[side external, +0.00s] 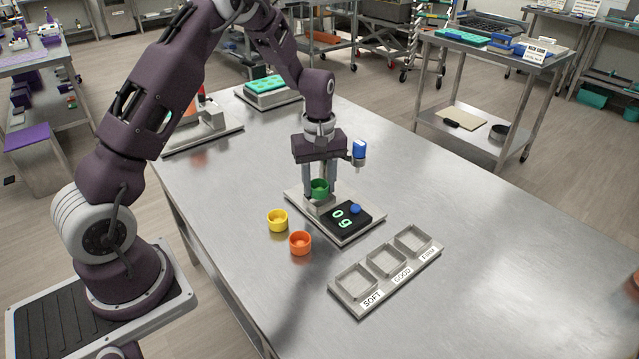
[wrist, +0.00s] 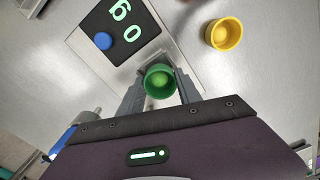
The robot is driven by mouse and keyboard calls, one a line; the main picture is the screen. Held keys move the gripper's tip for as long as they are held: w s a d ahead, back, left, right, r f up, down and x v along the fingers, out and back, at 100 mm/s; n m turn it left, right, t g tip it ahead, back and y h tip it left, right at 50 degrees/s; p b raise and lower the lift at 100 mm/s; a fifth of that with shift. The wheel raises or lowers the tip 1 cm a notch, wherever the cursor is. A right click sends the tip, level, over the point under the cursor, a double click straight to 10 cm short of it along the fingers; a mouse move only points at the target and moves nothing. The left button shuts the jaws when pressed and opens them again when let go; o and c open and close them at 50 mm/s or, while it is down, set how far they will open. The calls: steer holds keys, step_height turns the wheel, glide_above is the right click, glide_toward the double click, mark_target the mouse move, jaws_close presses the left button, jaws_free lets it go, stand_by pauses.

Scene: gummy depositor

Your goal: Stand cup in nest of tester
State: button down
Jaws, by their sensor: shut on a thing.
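A green cup (side external: 319,188) is held between the fingers of my gripper (side external: 319,186), above the nest end of the tester. In the wrist view the green cup (wrist: 159,81) is upright, with a pale green gummy inside, between the fingertips of my gripper (wrist: 160,88). The fingers and cup hide the nest, so I cannot tell whether the cup's base touches it.
A yellow cup (side external: 278,220) and an orange cup (side external: 300,242) stand on the table left of the tester. A tray with three bins (side external: 386,268) labelled SOFT, GOOD and FIRM lies in front.

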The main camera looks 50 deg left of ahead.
steer(key=shift+f, duration=0.2)
steer(key=shift+f, duration=0.25)
stand_by(0.3)
steer(key=shift+f, duration=0.1)
stand_by(0.7)
steer(key=c, duration=0.9)
jaws_free()
steer(key=shift+o, duration=0.8)
steer(key=shift+s+f, duration=0.1)
steer(key=shift+s, duration=0.05)
steer(key=shift+a, duration=0.1)
steer(key=r, duration=0.7)
steer(key=shift+w+r, duration=0.25)
